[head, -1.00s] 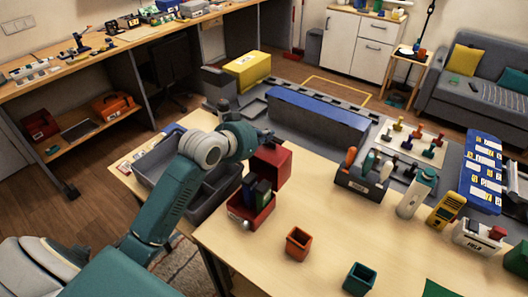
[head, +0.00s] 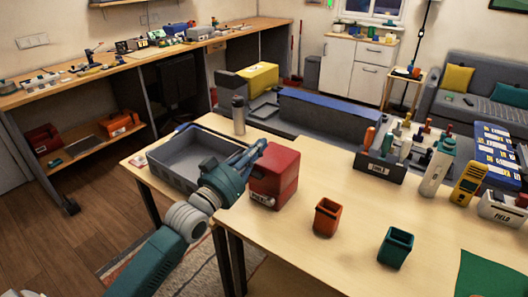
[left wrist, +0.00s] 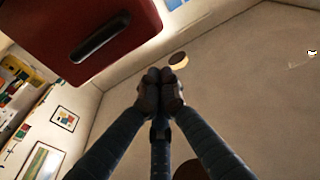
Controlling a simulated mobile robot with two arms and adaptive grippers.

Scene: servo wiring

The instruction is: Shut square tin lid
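The red square tin (head: 275,182) stands on the near table with a label low on its front. Its red lid (head: 278,157) lies over the top and looks down; I see no open gap from here. Its contents are hidden. My left gripper (head: 260,146) is at the tin's upper left back corner; I cannot tell if it touches. In the left wrist view its fingertips (left wrist: 160,88) are together with nothing between them. A red surface with a dark slot (left wrist: 88,32), probably the tin, is close above left there. My right gripper is not in view.
A grey bin (head: 185,160) is left of the tin, with a grey bottle (head: 239,115) behind it. An orange cup (head: 326,217) and a green cup (head: 395,248) stand to the right. A tool caddy (head: 380,165) is farther back. Table between tin and caddy is clear.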

